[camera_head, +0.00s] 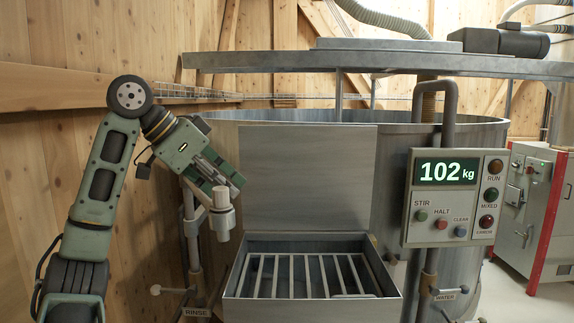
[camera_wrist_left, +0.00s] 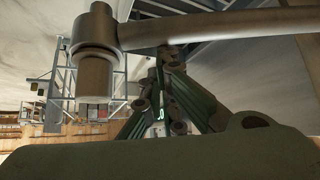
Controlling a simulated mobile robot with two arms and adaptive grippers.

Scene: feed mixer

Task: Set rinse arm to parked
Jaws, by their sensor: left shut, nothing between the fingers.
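The rinse arm shows as a grey nozzle head (camera_head: 222,212) hanging beside the left front of the mixer tub, left of the hopper. A post (camera_head: 191,225) with a "RINSE" label at its base stands below and left of it. In the left wrist view the rinse arm (camera_wrist_left: 225,27) is a bare pipe running across the top, with its round nozzle (camera_wrist_left: 95,55) at the left end. My left gripper (camera_head: 235,187) is shut and empty, just above and beside the nozzle. In the left wrist view its fingertips (camera_wrist_left: 168,52) are close to the pipe; I cannot tell whether they touch it.
The open hopper (camera_head: 308,293) with a grate and raised lid (camera_head: 308,180) is right of the nozzle. A control panel (camera_head: 453,198) reading 102 kg hangs further right. The large tub (camera_head: 390,150) is behind. A wooden wall (camera_head: 45,150) bounds the left side.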

